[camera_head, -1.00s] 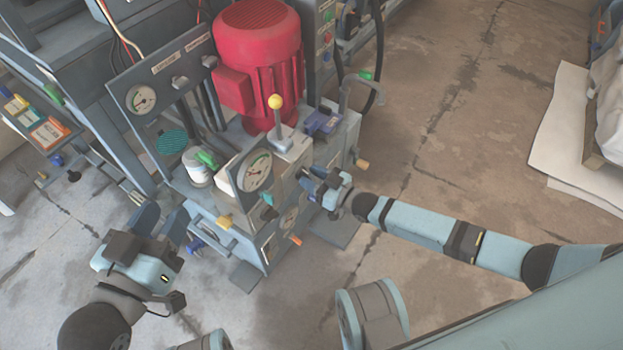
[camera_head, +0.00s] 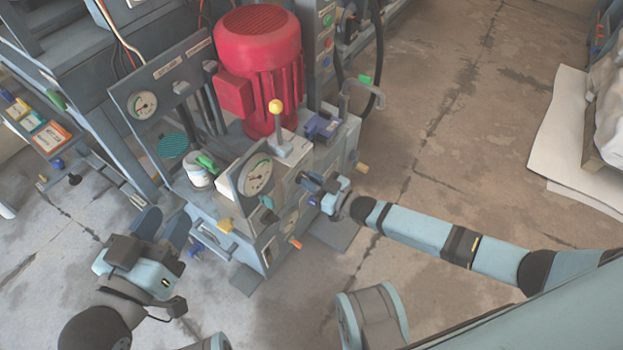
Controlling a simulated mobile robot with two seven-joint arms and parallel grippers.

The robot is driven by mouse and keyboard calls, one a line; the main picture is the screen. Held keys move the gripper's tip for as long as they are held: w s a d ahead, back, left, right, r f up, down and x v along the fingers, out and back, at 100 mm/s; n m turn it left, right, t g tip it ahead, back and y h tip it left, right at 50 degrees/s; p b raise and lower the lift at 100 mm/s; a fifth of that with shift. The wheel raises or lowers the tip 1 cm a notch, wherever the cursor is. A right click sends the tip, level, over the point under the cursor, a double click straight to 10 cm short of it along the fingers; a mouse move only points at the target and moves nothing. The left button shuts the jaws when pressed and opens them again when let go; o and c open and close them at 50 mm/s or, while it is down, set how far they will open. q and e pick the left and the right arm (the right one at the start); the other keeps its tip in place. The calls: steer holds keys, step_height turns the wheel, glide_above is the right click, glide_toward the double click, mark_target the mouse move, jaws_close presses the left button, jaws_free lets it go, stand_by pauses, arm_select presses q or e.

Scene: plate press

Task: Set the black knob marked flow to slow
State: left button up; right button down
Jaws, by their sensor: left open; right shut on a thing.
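My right gripper (camera_head: 309,186) is at the front right face of the press's hydraulic unit (camera_head: 283,228), beside the large dial gauge. Its jaws are shut on a small dark thing at that face, apparently the black knob. The fingers cover most of it, and no flow or slow marking is readable from here, so its setting cannot be told. My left gripper (camera_head: 162,226) is open and empty, in front of the unit's left side, with its fingers pointing toward the unit.
A red motor (camera_head: 258,65) stands on the unit, with a yellow-tipped lever (camera_head: 278,125) before it. The floor (camera_head: 450,140) to the right is clear.

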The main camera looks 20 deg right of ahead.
arm_select(q)
steer(key=r+p, duration=0.1)
steer(key=r+n+p, duration=0.1)
steer(key=p, duration=0.1)
steer(key=shift+s+d+r+t, duration=0.2)
steer(key=shift+s+r+t, duration=0.1)
steer(key=shift+s, duration=0.1)
arm_select(e)
steer(key=n, duration=0.7)
steer(key=shift+s+a+f+n, duration=0.15)
steer(key=shift+s+a+n, duration=0.05)
steer(key=shift+n, duration=0.1)
steer(key=c, duration=1.1)
jaws_free()
steer(key=shift+c, duration=0.2)
